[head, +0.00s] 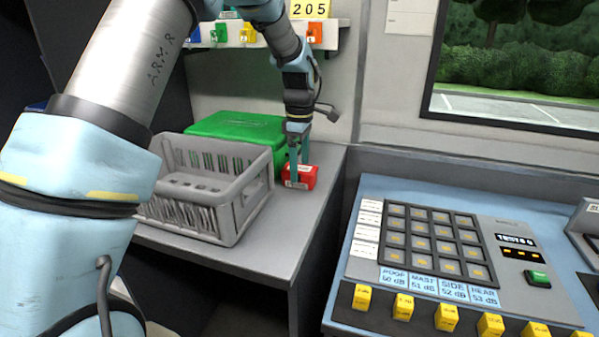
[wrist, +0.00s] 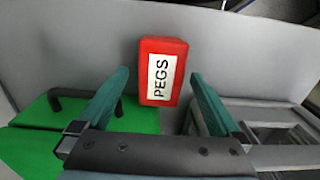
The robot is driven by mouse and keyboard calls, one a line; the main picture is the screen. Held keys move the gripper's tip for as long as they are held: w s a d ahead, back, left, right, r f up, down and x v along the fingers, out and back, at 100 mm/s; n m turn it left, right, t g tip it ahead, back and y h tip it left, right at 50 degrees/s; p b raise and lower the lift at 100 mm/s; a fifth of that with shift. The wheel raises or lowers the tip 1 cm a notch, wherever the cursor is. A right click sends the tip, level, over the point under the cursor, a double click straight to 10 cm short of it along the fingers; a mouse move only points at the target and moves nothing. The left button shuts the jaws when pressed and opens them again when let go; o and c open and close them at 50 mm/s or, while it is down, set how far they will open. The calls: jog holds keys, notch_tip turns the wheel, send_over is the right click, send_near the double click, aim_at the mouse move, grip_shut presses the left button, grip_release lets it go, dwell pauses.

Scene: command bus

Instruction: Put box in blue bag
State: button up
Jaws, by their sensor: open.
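A small red box (head: 303,177) with a white label stands on the grey counter, to the right of the grey crate. In the wrist view the red box (wrist: 163,71) shows the word PEGS. My gripper (head: 298,170) is open right at the box in the head view. In the wrist view my gripper (wrist: 160,84) has its teal fingers apart, one on each side of the box, with gaps between. No blue bag can be made out in these frames.
A grey slatted crate (head: 240,214) and a green case (head: 225,123) stand left of the box on the counter (head: 285,240). A control panel (head: 345,300) with keys is at the right. A shelf with coloured tags (head: 249,33) hangs above.

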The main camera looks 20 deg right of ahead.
aim_at(300, 168)
jog(key=shift+f, duration=1.3)
grip_shut()
jog(key=shift+r, duration=0.15)
notch_tip(300, 168, up, 18)
jog(key=b, duration=0.2)
jog(key=shift+b, duration=0.3)
